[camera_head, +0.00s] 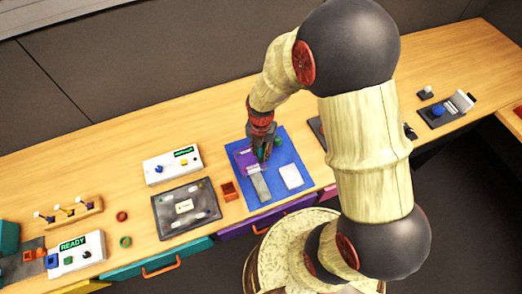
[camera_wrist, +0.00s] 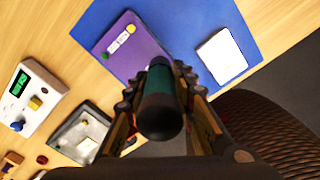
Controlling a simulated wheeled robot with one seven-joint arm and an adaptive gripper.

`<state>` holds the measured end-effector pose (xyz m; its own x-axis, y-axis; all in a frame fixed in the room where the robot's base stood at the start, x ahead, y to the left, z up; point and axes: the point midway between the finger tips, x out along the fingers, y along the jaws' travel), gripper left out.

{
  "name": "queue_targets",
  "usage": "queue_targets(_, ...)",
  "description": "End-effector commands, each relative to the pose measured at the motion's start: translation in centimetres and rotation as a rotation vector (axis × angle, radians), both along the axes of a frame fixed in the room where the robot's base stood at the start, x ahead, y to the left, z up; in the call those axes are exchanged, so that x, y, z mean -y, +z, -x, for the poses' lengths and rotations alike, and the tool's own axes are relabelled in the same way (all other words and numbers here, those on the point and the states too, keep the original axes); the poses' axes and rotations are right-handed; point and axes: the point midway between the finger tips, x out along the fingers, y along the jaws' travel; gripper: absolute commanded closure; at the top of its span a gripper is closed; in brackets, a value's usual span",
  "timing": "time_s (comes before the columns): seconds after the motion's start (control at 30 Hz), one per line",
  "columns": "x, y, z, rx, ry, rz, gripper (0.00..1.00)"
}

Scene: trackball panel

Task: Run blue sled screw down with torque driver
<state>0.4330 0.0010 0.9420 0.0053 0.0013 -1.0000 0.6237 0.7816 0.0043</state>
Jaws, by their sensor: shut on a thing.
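My gripper (camera_head: 262,150) is over a blue mat (camera_head: 297,150). It is shut on a dark driver with a teal band (camera_wrist: 160,95), which the wrist view shows almost end-on between the fingers. A purple panel (camera_wrist: 125,48) with a small pale strip lies on the mat beside the driver; it also shows in the head view (camera_head: 242,156). A white card (camera_wrist: 221,56) lies on the mat to the right. I cannot make out a separate blue sled or its screw; the driver and fingers hide what is beneath them.
A grey block (camera_head: 261,187) is at the mat's front. A small orange-brown tray (camera_head: 229,190), a dark panel (camera_head: 187,209) and a white box with a green display (camera_head: 172,165) stand to the left. My arm hides part of the bench at right. Wood behind the mat is clear.

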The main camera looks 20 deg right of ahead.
Motion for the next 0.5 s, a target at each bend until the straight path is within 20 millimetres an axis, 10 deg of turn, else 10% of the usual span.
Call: queue_targets(0.5, 0.0, 1.7, 0.2, -0.004, 0.000, 0.000, 1.00)
